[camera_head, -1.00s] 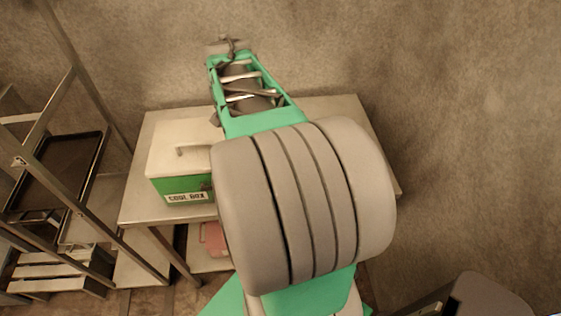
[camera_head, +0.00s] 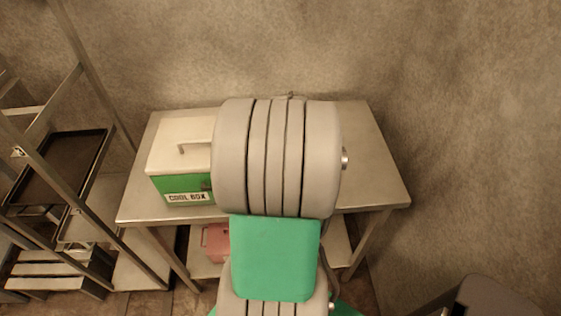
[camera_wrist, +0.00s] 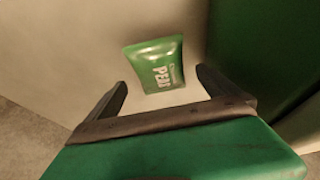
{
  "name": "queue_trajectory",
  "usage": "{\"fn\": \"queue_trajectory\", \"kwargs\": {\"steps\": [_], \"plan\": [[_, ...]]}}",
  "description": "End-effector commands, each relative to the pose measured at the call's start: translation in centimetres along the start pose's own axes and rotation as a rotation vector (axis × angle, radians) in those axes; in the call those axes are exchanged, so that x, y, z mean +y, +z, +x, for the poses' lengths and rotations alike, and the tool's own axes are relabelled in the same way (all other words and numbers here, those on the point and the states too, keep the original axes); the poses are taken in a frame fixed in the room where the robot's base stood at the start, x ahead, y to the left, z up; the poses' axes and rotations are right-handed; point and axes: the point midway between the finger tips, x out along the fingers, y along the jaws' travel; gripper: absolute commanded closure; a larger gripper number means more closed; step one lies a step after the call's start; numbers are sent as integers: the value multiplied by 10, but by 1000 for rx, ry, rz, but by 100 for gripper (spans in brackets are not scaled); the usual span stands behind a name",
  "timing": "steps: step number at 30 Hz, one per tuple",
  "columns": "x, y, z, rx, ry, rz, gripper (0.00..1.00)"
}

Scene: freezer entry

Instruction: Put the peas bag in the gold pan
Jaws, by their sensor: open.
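The green peas bag (camera_wrist: 155,66), with white lettering, lies on a pale flat surface in the wrist view. My gripper (camera_wrist: 161,80) is open and empty, and the bag shows ahead of its fingertips, roughly between them. I cannot tell the exact gap between the fingers and the bag. In the head view my own arm hides both the bag and the gripper. The gold pan is not seen in either view.
A green and white cool box (camera_head: 182,160) stands on the left of the metal table (camera_head: 375,185). The table's right part looks clear. A shelf rack with a dark tray (camera_head: 62,165) stands at left. A pink thing (camera_head: 216,242) sits below the table.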

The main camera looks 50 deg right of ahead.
Motion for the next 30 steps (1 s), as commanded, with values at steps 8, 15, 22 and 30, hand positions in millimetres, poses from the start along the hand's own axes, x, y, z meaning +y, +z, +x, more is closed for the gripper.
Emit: {"fn": "queue_trajectory", "kwargs": {"steps": [8, 15, 22, 30], "plan": [[0, -2, 38, -1, 0, 0, 1], [0, -2, 39, 0, 0, 0, 5], [0, -2, 39, 0, 0, 0, 24], [0, -1, 39, 0, 0, 0, 46]]}}
